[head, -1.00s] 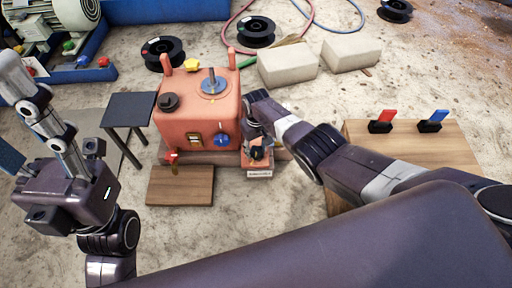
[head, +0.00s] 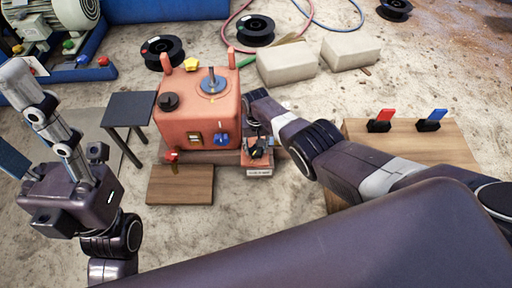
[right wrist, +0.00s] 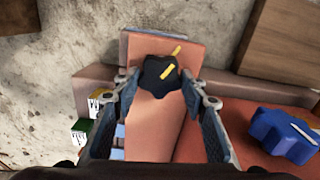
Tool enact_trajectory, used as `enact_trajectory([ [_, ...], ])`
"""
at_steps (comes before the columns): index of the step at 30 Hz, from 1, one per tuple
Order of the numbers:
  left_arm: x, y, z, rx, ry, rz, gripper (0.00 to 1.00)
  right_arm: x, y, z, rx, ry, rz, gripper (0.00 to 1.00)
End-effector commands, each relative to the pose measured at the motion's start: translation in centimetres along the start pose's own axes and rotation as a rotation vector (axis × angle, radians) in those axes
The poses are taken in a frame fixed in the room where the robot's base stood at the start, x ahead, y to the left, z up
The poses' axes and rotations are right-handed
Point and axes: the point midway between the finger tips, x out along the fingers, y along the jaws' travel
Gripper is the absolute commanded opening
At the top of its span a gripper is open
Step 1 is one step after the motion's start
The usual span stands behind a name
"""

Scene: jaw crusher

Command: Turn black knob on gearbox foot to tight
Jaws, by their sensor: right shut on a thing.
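The black knob (right wrist: 158,73) with a yellow pointer sits on the orange gearbox foot (right wrist: 150,48) in the right wrist view. The pointer slants up to the right there. In the head view the knob (head: 259,152) is at the gearbox's lower right corner, partly covered by my right gripper (head: 256,143). My right gripper (right wrist: 163,88) is shut on the knob, with one finger on each side. The orange gearbox (head: 198,112) stands upright. My left gripper (head: 18,118) is at the left edge, away from the gearbox, its fingers seemingly apart and empty.
A blue knob (right wrist: 283,135) is on the gearbox face, close beside my right gripper. A red-handled part (head: 171,157) is at the lower left foot. A small dark table (head: 128,109) stands left. Pale blocks (head: 287,64) lie behind. A wooden board (head: 440,150) carries red and blue switches.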

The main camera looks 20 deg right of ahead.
Motion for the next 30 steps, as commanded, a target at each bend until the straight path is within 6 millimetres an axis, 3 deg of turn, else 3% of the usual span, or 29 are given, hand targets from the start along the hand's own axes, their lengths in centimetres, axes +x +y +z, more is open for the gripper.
enact_trajectory([
  [5,0.0,0.0,0.0,0.0,0.001,0.0,0.49,0.0,0.0,0.1,-0.001,-0.002,0.0,0.15],
  [6,0.0,0.0,-0.1,0.0,0.001,0.0,0.49,0.0,0.0,0.1,-0.001,-0.002,0.0,0.44],
  [10,0.1,0.0,-0.1,0.0,0.003,0.0,0.49,0.0,0.0,0.0,-0.002,-0.001,0.0,0.57],
  [22,0.0,-0.1,-0.2,0.002,0.002,-0.005,0.49,-0.2,0.0,0.0,-0.002,0.0,0.0,0.57],
  [30,0.1,-0.1,-0.1,0.001,0.003,-0.002,0.49,-1.9,-0.1,-0.1,-0.003,0.001,-0.002,0.57],
])
